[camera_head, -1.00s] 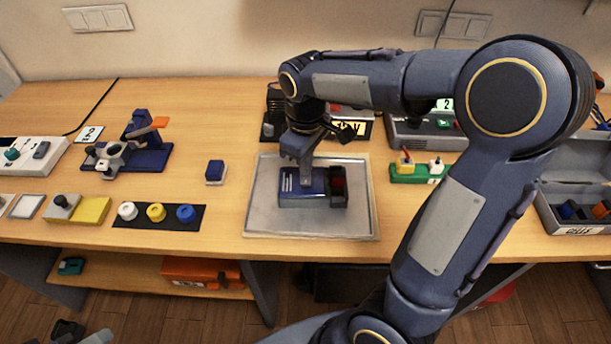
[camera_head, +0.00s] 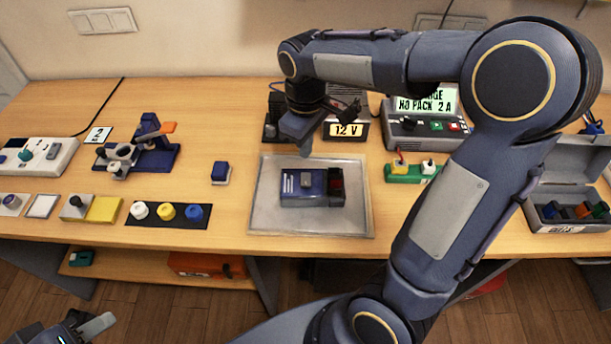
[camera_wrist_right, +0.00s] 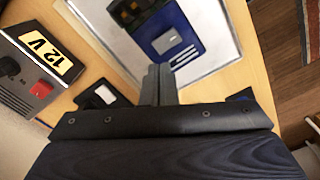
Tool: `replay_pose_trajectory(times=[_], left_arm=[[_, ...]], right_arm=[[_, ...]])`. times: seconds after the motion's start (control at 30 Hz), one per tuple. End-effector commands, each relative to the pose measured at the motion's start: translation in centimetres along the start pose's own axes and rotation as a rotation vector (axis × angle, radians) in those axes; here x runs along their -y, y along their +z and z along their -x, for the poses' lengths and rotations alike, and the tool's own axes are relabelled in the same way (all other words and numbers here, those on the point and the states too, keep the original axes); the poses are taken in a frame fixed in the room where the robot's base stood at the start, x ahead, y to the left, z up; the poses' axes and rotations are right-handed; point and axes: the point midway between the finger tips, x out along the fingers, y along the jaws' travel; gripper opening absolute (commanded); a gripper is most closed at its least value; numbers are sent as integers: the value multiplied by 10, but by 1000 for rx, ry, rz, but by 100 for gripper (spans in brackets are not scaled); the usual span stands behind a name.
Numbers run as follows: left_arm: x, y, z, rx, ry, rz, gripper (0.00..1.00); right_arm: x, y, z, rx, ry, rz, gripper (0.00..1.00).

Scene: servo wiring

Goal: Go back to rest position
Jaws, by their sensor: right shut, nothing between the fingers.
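My right gripper (camera_head: 303,150) is shut and empty. It hangs above the back part of the grey tray (camera_head: 262,205), clear of the blue servo-like unit (camera_head: 303,198) that lies in the tray. In the right wrist view my right gripper's fingers (camera_wrist_right: 158,72) are together, with the blue unit (camera_wrist_right: 178,45) beyond them and apart from them. My left gripper (camera_head: 90,328) shows only partly at the bottom left corner, low in front of the table; its jaw opening is not clear.
A 12 V supply (camera_head: 345,130) and a tester with a lit display (camera_head: 425,130) stand behind the tray. A green block (camera_head: 408,173) and an open grey box (camera_head: 565,222) are to the right. A blue clamp fixture (camera_head: 140,155) and several knobs on a black strip (camera_head: 167,214) are to the left.

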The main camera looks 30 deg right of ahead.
Motion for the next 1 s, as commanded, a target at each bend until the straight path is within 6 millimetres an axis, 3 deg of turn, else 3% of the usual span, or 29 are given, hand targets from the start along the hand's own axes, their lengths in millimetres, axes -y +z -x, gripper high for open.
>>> replay_pose_trajectory(times=[0.43, 0.57, 0.8, 1.0], left_arm=[[0, 0, 0, 0, 0, 0, 36], [0, 0, 0, 0, 0, 0, 36], [0, 0, 0, 0, 0, 0, 36], [0, 0, 0, 0, 0, 0, 36]], right_arm=[[4, 8, 4, -28, -16, -28, 0], [19, 36, 15, -127, -66, -129, 0], [74, 98, 27, -379, -180, -407, 0], [107, 124, 19, -516, -230, -574, 0]])
